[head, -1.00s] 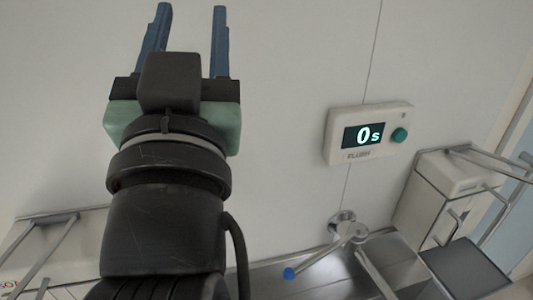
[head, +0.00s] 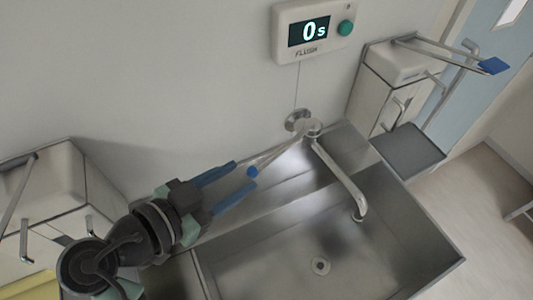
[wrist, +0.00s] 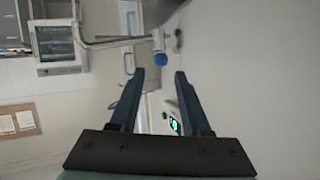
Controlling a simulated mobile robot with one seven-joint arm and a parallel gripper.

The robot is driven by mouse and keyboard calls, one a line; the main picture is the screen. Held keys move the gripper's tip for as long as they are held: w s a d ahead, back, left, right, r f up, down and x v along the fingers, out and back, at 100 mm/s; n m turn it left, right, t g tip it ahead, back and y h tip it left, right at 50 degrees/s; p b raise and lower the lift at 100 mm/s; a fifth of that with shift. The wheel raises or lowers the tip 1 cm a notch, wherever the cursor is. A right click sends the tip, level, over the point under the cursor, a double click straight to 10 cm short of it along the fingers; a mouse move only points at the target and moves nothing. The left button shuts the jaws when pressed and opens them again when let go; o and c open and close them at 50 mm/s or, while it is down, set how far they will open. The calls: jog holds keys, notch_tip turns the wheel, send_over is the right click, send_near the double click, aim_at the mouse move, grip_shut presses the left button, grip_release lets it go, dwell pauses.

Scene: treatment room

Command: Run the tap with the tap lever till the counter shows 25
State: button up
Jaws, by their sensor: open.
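The tap lever (head: 277,153) is a thin metal bar with a blue knob (head: 252,172) at its end, pointing left from the wall tap (head: 312,127). My gripper (head: 245,175) is open, with blue fingers, and its tips are close to the knob. In the wrist view the blue knob (wrist: 160,59) appears just beyond the open fingertips (wrist: 159,74), roughly centred between them; I cannot tell whether they touch. The counter (head: 310,31) on the wall reads 0 s. No water shows at the spout (head: 347,180).
A steel sink (head: 270,235) with a drain lies below the tap. A green button (head: 345,28) is on the counter box. The wall runs close behind my gripper.

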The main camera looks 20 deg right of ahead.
aim_at(262, 164)
jog(key=p+x, duration=0.2)
jog(key=x, duration=0.5)
jog(key=shift+w+d+p, duration=0.15)
jog(key=shift+d+p, duration=0.15)
jog(key=shift+d, duration=0.1)
jog(key=shift+w+d+f, duration=0.3)
jog(key=shift+d+f, duration=0.1)
jog(key=shift+d, duration=0.05)
grip_shut()
dwell(0.5)
